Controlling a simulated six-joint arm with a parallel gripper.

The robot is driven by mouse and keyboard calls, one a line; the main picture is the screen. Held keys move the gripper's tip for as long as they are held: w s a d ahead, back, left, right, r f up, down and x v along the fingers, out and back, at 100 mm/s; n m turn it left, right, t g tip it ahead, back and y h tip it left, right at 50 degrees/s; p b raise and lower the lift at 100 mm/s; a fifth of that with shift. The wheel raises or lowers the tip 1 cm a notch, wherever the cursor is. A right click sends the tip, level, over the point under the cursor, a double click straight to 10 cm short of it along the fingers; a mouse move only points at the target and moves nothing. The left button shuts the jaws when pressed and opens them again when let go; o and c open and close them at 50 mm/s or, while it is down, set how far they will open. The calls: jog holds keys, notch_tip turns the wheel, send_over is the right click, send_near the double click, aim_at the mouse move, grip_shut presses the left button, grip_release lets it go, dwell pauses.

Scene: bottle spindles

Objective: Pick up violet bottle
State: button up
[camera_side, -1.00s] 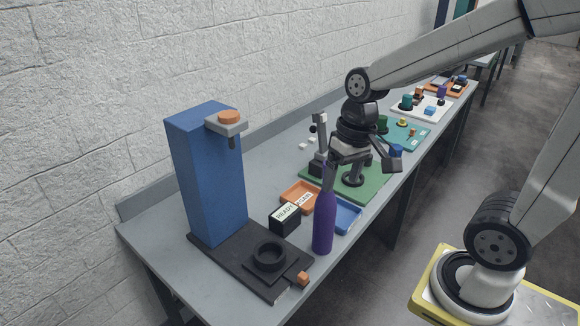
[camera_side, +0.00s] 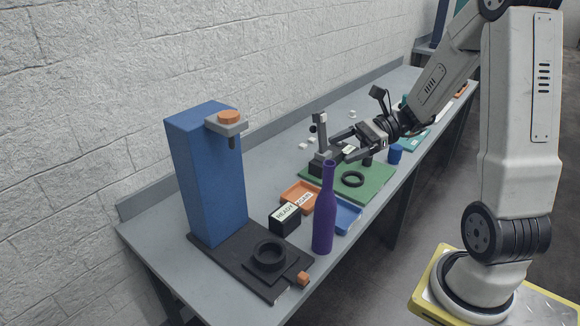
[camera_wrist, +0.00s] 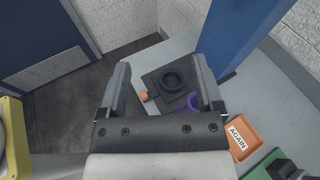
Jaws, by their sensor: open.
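The violet bottle (camera_side: 323,220) stands upright on the grey bench, beside the dark base of the blue stand, its neck fully in sight in the side view. In the wrist view only part of the violet bottle (camera_wrist: 192,103) shows, between my fingers near the right one; the rest is hidden by the gripper. My gripper (camera_side: 346,148) is open and empty, tilted nearly level above the green board, behind the bottle in the side view and apart from it. In the wrist view the spread fingers of my gripper (camera_wrist: 162,70) frame the dark base.
A blue stand (camera_side: 207,175) on a dark base (camera_side: 225,258) with a black ring (camera_side: 269,256) is left of the bottle. A black READY block (camera_side: 285,219), an orange tray (camera_side: 291,191) and a blue tray (camera_side: 347,217) crowd the bottle. The green board (camera_side: 376,181) lies behind.

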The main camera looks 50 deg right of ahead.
jog(key=d+m+t, duration=0.5)
jog(key=d, duration=0.2)
send_near(320, 193)
notch_tip(320, 193, up, 5)
jog(key=w+a, duration=0.1)
jog(key=a, duration=0.1)
jog(key=shift+w+r, duration=0.1)
jog(key=shift+r, duration=0.1)
jog(key=shift+x, duration=1.3)
jog(key=shift+w, duration=0.1)
jog(key=shift+x, duration=2.55)
jog(key=shift+w+d, duration=0.1)
jog(key=shift+d, duration=0.05)
jog(key=shift+c, duration=0.2)
grip_shut()
